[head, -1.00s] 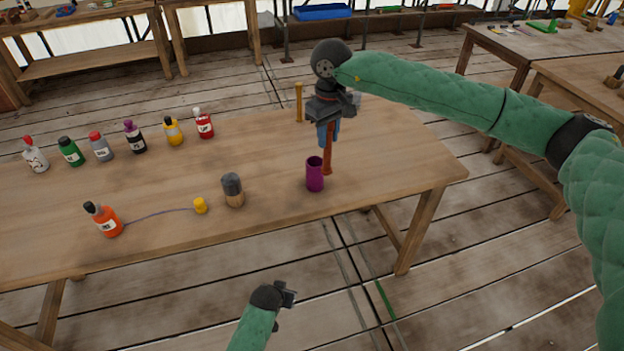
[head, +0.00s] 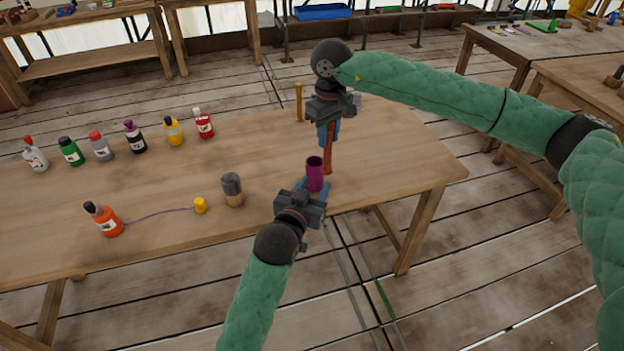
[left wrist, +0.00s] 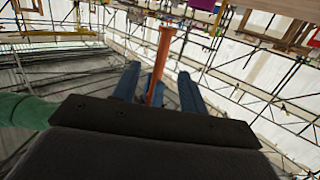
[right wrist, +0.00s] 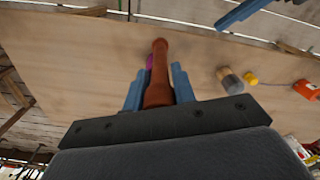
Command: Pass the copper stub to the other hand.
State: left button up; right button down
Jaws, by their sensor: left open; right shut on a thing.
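The copper stub (head: 328,158) is a reddish-brown rod. My right gripper (head: 328,134) is shut on its upper part, and the stub hangs upright over the table. In the right wrist view the stub (right wrist: 158,75) sits between the blue fingers. My left gripper (head: 311,189) is open, low and in front of the stub, near the purple cup. In the left wrist view the stub (left wrist: 160,60) shows in the gap between the spread fingers; I cannot tell whether it lies within their reach.
The purple cup (head: 314,178) stands close to the stub's lower end. Several bottles line the back, and a yellow rod (head: 298,103) stands behind. The table's right end is clear.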

aim_at(328, 151)
pick_arm(q)
jog(key=shift+t, duration=0.6)
jog(key=w+d+r, duration=0.1)
jog(key=w, duration=0.2)
jog(key=w+d+r, duration=0.1)
jog(key=w, duration=0.3)
jog(key=w+d+r, duration=0.1)
jog(key=w+d, duration=0.1)
jog(key=w, duration=0.1)
jog(key=shift+w+r, duration=0.1)
jog(key=shift+w, duration=0.3)
jog(key=shift+d, duration=0.1)
grip_shut()
pick_arm(e)
jog(key=c, duration=1.1)
grip_release()
jog(key=shift+r, duration=0.1)
